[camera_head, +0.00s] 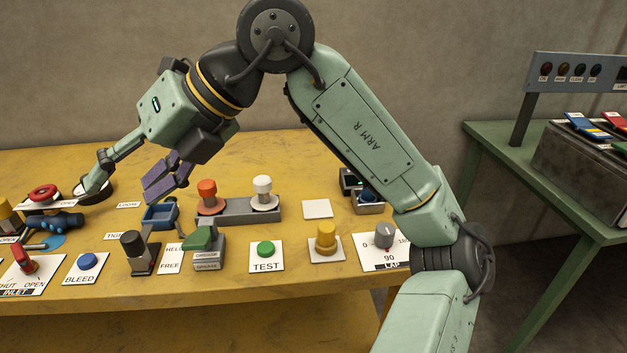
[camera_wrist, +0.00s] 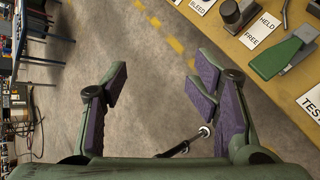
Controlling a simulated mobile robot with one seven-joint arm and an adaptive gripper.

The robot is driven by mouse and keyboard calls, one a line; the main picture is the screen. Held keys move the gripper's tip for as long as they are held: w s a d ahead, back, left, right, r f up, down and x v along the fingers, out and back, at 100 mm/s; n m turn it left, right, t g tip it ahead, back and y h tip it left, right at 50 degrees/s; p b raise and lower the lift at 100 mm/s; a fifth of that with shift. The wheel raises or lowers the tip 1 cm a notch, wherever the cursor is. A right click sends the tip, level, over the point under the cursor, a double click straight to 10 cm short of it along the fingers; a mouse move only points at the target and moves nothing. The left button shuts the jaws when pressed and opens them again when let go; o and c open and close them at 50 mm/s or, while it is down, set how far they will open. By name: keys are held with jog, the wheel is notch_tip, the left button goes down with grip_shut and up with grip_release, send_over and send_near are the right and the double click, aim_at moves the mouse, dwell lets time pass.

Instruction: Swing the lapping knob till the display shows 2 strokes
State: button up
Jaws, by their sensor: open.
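The lapping knob (camera_head: 385,235) is a grey round knob on a white plate (camera_head: 373,259) marked 0, 90 and LAP, at the front right of the yellow bench. Its pointer is too small to read surely. A small dark display (camera_head: 622,73), cut by the right edge, sits on a grey panel above the green table; its figure cannot be read. My gripper (camera_head: 120,187) is above the left part of the bench, far left of the knob, open and empty. In the wrist view its purple-padded fingers (camera_wrist: 160,80) are spread over bare floor; the knob is not in that view.
A yellow knob (camera_head: 326,237) and the green TEST button (camera_head: 265,250) stand left of the lapping knob. Behind are red (camera_head: 208,194) and white (camera_head: 263,191) knobs on a grey block. My forearm passes close above the lapping plate. The green table (camera_head: 500,150) is at right.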

jog(key=w+d+f+m+t+h, duration=0.3)
jog(key=w+d+f+m, duration=0.2)
jog(key=w+d, duration=0.2)
jog(key=m+h+p, duration=0.3)
jog(key=m+h, duration=0.7)
jog(key=m, duration=0.1)
send_near(386, 228)
jog(key=p+x, duration=0.2)
jog(key=x, duration=0.8)
jog(key=shift+f+p, duration=0.25)
jog(key=shift+p, duration=0.1)
jog(key=shift+c, duration=0.4)
jog(key=c, duration=1.1)
